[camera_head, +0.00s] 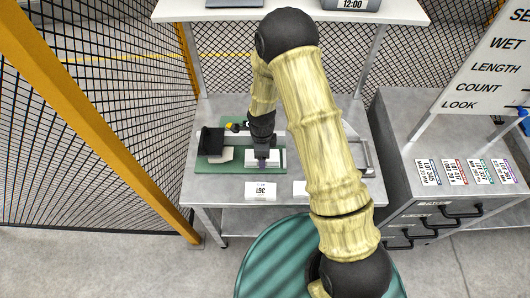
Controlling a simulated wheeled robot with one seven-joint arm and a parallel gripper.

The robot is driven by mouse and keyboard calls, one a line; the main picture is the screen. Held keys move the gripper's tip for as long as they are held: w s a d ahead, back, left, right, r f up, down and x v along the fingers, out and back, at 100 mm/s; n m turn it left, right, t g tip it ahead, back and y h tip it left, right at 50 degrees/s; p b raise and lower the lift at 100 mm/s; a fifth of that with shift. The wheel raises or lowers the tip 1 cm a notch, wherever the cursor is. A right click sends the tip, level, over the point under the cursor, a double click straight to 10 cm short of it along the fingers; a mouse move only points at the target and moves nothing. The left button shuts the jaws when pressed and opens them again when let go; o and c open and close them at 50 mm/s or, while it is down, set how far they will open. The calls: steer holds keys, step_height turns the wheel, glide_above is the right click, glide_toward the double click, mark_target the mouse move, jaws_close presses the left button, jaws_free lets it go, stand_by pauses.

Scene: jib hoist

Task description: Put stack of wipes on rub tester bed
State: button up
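My gripper (262,152) points down over the right part of a green-based device on the grey table, which looks like the rub tester (237,170). Directly below and around the fingertips is a pale block or bed (251,166) with a small purple patch (262,163). I cannot tell whether the purple patch is part of the wipes or of the bed. The fingers are small and partly hidden by my wrist, so their opening and any contact are unclear. A stack of wipes is not clearly identifiable.
A black box-like part (211,139) and a pale piece (222,155) stand on the device's left side. A printed white card (260,191) lies at the table's front edge. A metal frame (367,163) is at the table's right. Mesh fencing (100,120) closes the left.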

step_height(320, 180, up, 12)
steer(key=b, duration=0.2)
stand_by(0.4)
steer(key=shift+r, duration=0.1)
stand_by(0.4)
steer(key=s+d+r+n+t, duration=0.2)
steer(key=s+d+r+n, duration=0.8)
steer(key=n, duration=0.8)
steer(key=s+d, duration=0.2)
steer(key=d, duration=0.2)
steer(key=shift+s+d+t, duration=0.2)
steer(key=shift+d+t, duration=0.1)
